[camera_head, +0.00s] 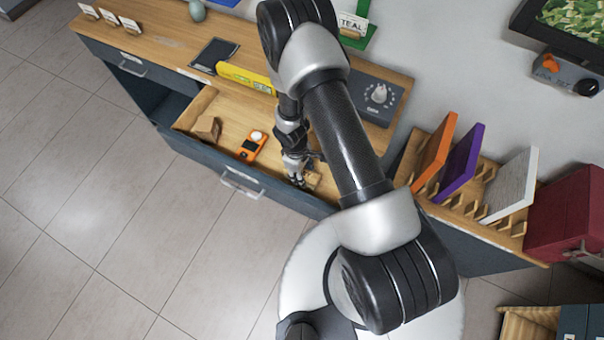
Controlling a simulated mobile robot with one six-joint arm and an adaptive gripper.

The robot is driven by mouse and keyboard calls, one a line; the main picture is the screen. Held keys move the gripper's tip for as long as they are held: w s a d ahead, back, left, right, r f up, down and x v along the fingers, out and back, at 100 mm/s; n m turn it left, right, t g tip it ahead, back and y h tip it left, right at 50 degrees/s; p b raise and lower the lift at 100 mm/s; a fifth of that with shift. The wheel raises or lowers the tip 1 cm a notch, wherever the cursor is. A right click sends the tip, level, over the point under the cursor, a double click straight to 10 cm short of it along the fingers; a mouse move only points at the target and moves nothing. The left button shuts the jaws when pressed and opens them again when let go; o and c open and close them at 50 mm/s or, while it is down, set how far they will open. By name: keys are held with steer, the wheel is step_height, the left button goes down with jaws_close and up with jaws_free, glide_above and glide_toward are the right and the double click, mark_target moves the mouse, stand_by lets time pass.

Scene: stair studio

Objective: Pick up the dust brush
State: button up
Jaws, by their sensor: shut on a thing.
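My gripper (298,180) reaches down into the open drawer (186,110), near its right end. It is shut on a small tan wooden thing, which looks like the dust brush (313,180). Only a bit of the brush shows beside the fingers; the rest is hidden by my gripper and arm. I cannot tell whether it is clear of the drawer floor.
A brown block (207,128) and an orange device (251,146) lie in the drawer, left of my gripper. On the counter are a yellow level (246,79) and a dark dial box (379,97). Orange, purple and white panels stand in a rack (455,208) at right.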

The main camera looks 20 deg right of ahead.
steer(key=shift+r, duration=0.1)
step_height(320, 180, up, 20)
steer(key=p, duration=0.7)
